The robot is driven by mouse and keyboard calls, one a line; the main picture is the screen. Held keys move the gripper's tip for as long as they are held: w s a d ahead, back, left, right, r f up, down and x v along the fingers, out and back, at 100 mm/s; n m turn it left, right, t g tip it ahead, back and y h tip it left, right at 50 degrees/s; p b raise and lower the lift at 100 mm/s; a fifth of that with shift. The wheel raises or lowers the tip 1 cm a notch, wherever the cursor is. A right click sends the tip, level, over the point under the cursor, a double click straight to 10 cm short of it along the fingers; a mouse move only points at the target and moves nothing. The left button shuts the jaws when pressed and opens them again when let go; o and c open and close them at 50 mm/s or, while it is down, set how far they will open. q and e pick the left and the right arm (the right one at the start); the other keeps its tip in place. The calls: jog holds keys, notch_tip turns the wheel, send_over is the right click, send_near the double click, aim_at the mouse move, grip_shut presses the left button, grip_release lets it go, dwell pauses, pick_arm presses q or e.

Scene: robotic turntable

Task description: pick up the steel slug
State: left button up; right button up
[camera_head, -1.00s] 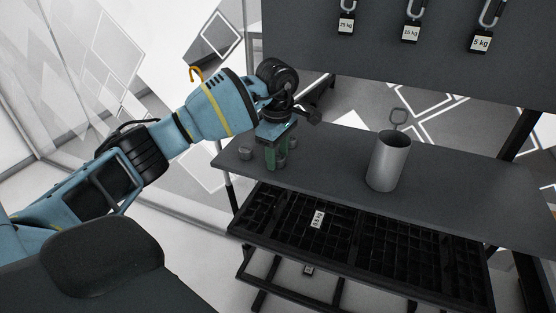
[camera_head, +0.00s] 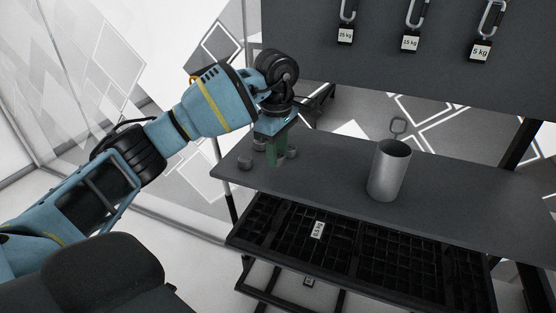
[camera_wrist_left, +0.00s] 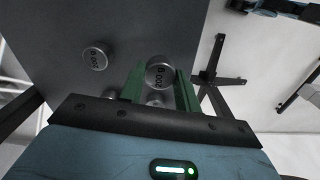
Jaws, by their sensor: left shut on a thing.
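Small steel slugs stand at the left end of the dark grey table; one slug (camera_head: 245,163) is left of my left gripper, another (camera_head: 291,152) just right of its fingers. My left gripper (camera_head: 276,160) points down over that end with its green fingers close together. In the left wrist view a slug marked 200 g (camera_wrist_left: 160,72) sits between the fingertips (camera_wrist_left: 161,78), and the gripper is shut on it. It looks larger than the other 200 g slug (camera_wrist_left: 95,58), which stands apart. A third slug (camera_wrist_left: 155,99) is partly hidden behind the fingers. My right gripper is not visible.
A black compartment tray (camera_head: 345,245) lies below the table edge. Weights (camera_head: 480,48) hang on the back panel. The table right of the cylinder is clear.

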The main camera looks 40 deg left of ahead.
pick_arm(q)
jog(key=s+d+r, duration=0.1)
jog(key=s+d, duration=0.6)
jog(key=s, duration=0.6)
jog(key=shift+s+d, duration=0.2)
jog(key=shift+s, duration=0.15)
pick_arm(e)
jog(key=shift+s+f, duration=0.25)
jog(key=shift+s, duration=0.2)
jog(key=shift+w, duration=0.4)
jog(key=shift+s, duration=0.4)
pick_arm(q)
jog(key=shift+r, duration=0.1)
